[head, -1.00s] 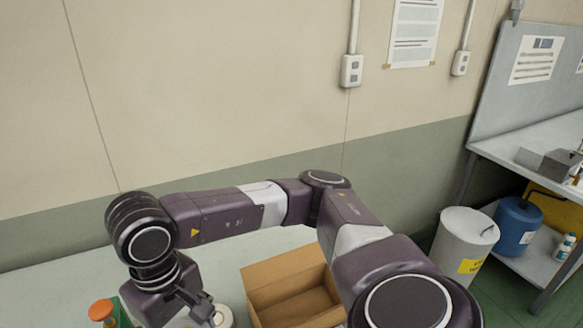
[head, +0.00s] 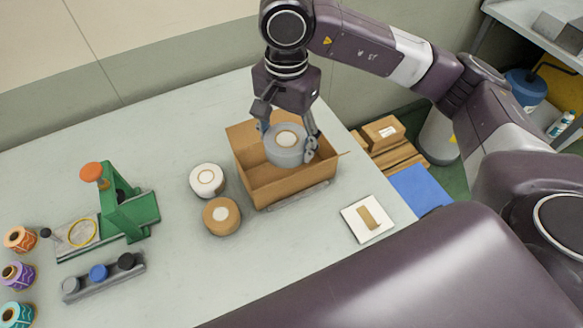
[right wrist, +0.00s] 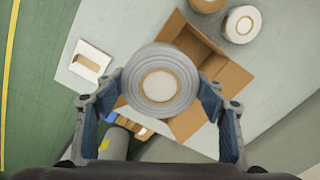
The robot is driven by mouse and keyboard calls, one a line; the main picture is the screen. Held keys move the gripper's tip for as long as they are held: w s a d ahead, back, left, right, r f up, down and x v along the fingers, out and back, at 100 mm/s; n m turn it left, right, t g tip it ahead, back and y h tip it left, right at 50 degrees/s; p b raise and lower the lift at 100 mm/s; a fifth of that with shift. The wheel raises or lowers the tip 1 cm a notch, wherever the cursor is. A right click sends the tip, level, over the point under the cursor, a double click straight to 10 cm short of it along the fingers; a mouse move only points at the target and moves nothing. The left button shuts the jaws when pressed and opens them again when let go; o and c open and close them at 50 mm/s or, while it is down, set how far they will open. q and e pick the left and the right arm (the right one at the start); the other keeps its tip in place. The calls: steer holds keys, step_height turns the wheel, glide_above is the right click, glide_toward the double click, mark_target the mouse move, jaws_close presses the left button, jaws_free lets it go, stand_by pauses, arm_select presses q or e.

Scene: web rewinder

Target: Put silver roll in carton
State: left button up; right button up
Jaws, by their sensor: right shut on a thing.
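The silver roll (head: 285,150) is a grey roll with a pale core ring. My right gripper (head: 288,140) is shut on it, with a finger on each side. In the head view the roll is over the opening of the open brown carton (head: 290,192); I cannot tell how far down it is. In the right wrist view the silver roll (right wrist: 160,85) sits between the fingers (right wrist: 163,100) and covers part of the carton (right wrist: 230,78). My left gripper is not in view.
A white roll (head: 207,180) and a tan roll (head: 221,215) stand left of the carton. A green rewinder (head: 128,210) and several coloured spools (head: 18,275) are further left. A white tray (head: 367,219) lies to the right. The table between is clear.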

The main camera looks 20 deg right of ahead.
steer(key=w+a+m+b, duration=0.15)
steer(key=w+m, duration=0.35)
steer(key=m, duration=0.5)
steer(key=m+p, duration=0.2)
steer(key=m, duration=0.3)
glide_above(269, 182)
step_height(269, 182, down, 17)
steer(key=shift+w+r, duration=0.1)
steer(key=shift+r, duration=0.1)
step_height(269, 182, down, 3)
steer(key=shift+f+p, duration=0.15)
steer(key=shift+p, duration=0.4)
steer(key=shift+f, duration=0.3)
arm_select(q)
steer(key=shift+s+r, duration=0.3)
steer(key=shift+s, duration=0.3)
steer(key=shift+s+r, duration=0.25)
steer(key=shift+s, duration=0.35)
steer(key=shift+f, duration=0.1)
arm_select(e)
steer(key=shift+f, duration=0.1)
